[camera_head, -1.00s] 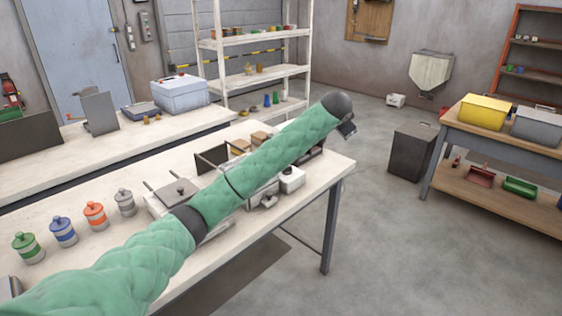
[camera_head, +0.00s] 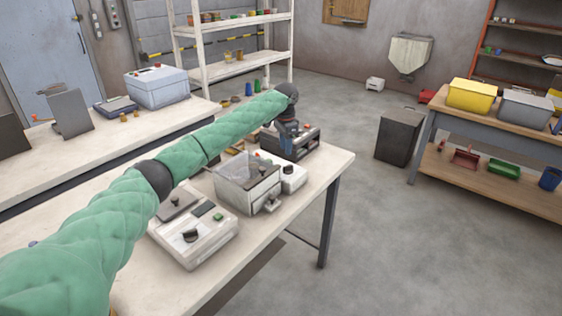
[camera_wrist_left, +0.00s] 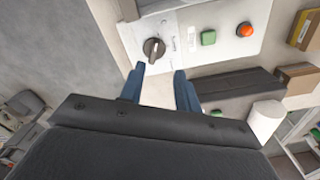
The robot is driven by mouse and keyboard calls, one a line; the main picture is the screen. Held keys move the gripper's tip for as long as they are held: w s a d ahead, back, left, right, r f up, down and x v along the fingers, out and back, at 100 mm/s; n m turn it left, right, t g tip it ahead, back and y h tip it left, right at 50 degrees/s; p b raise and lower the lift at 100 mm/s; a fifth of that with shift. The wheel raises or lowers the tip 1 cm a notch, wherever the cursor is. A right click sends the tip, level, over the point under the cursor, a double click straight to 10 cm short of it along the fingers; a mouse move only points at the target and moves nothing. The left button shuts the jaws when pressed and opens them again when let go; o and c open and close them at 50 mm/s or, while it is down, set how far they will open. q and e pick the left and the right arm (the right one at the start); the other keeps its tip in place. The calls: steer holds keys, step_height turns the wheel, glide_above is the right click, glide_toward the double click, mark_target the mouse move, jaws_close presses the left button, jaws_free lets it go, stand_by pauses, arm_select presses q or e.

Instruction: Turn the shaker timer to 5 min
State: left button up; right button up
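A white control box (camera_head: 293,178) stands on the front table beside a clear-lidded grey unit (camera_head: 247,182). In the left wrist view, a white panel (camera_wrist_left: 222,38) carries a dark round knob (camera_wrist_left: 153,48) with a pale pointer mark, a green button (camera_wrist_left: 208,38) and an orange-red button (camera_wrist_left: 245,29). It looks like the same box; the scale print is too small to read. My left gripper (camera_head: 290,150) points down near the box. In the wrist view its two blue fingers (camera_wrist_left: 159,72) are apart and empty, with the knob just beyond the left fingertip, not gripped. My right gripper is not visible.
A dark device (camera_head: 304,143) stands close behind the white box. Floor beyond the table is open.

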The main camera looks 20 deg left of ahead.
mark_target(286, 166)
arm_select(q)
steer(key=shift+s+d+r+m, duration=0.1)
steer(key=shift+s+m, duration=0.2)
steer(key=shift+s+d+r, duration=0.1)
steer(key=shift+d, duration=0.1)
steer(key=shift+a+f+p, duration=0.1)
steer(key=shift+f+p, duration=1.2)
steer(key=shift+f, duration=2.6)
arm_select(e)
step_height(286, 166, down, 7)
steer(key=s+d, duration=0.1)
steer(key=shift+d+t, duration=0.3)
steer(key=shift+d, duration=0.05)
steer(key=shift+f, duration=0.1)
arm_select(q)
jaws_close()
